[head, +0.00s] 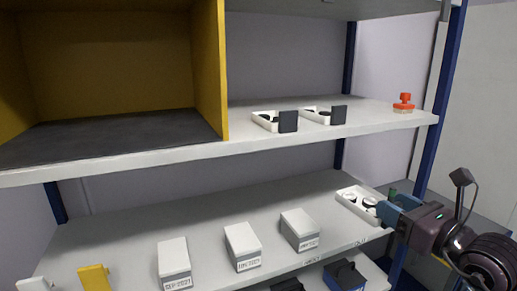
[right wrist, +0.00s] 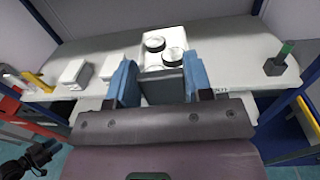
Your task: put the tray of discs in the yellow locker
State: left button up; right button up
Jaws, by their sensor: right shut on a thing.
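The yellow locker (head: 212,70) stands open at the upper left of the head view, on the upper shelf. Its dark floor (head: 110,135) is bare. A white tray (head: 345,204) with round discs is at the right end of the lower shelf. It also shows in the right wrist view (right wrist: 149,66), with two discs in sight. My right gripper (head: 384,211) is shut on the tray's dark handle (right wrist: 163,86), one blue finger on each side. I cannot tell whether the tray touches the shelf.
Two more white trays (head: 264,118) with dark handles and a red-topped item (head: 403,103) stand on the upper shelf. Several grey-white boxes (head: 241,243) line the lower shelf. A green-topped item (right wrist: 283,53) stands right of the gripper. Blue posts (head: 440,90) flank the shelves.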

jog(key=s+a+f, duration=0.2)
jog(key=f, duration=0.5)
jog(key=s+a+f, duration=0.1)
jog(key=a+f, duration=0.2)
jog(key=f, duration=0.5)
jog(key=shift+s+a+f+y, duration=0.2)
jog(key=shift+s+y, duration=0.1)
jog(key=shift+s, duration=0.1)
jog(key=shift+s+n, duration=0.15)
jog(key=shift+n, duration=0.15)
